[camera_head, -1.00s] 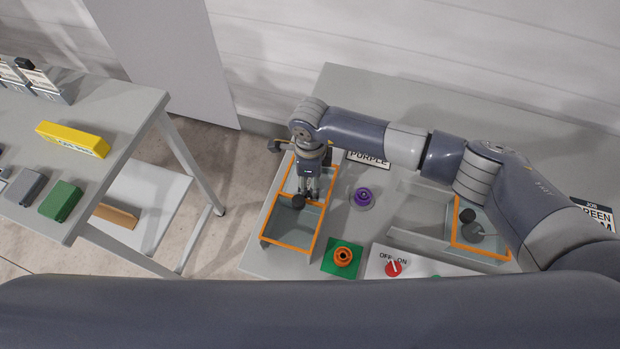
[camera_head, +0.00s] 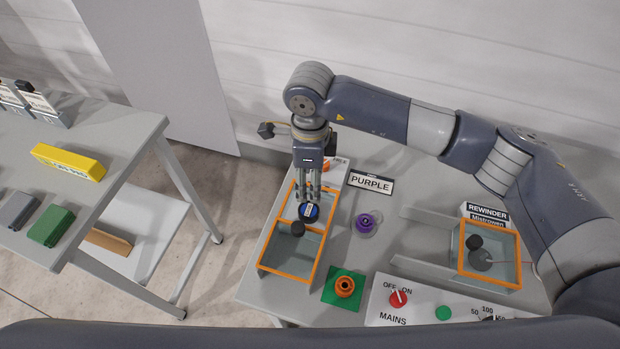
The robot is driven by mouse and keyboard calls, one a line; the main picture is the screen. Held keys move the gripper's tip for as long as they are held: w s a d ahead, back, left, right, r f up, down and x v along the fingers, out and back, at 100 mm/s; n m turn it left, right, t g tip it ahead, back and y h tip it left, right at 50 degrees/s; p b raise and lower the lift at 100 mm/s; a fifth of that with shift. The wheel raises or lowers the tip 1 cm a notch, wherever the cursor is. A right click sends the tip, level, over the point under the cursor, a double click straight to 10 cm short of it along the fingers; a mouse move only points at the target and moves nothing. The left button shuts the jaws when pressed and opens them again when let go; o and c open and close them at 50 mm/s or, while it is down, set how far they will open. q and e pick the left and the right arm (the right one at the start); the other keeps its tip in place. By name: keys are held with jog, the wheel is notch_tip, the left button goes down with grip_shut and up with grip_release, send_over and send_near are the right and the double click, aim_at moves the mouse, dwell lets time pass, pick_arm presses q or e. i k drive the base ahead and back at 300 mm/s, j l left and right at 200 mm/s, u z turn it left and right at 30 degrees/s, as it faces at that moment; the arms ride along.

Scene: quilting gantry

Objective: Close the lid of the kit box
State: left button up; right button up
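No label marks a kit box. The likeliest match is a clear-walled, orange-rimmed box (camera_head: 262,270) at the left of the grey table, with an orange bar across its middle. My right gripper (camera_head: 309,201) points down over the box's far part. My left gripper is out of view.
A purple spool (camera_head: 367,222), an orange ring (camera_head: 344,286) on a green pad, a PURPLE sign (camera_head: 370,182) and a switch panel (camera_head: 418,300) lie to the right. Another orange-rimmed clear box (camera_head: 508,285) stands farther right. A side table (camera_head: 110,135) holds yellow, green and grey blocks.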

aim_at(292, 246)
jog(key=k, duration=1.5)
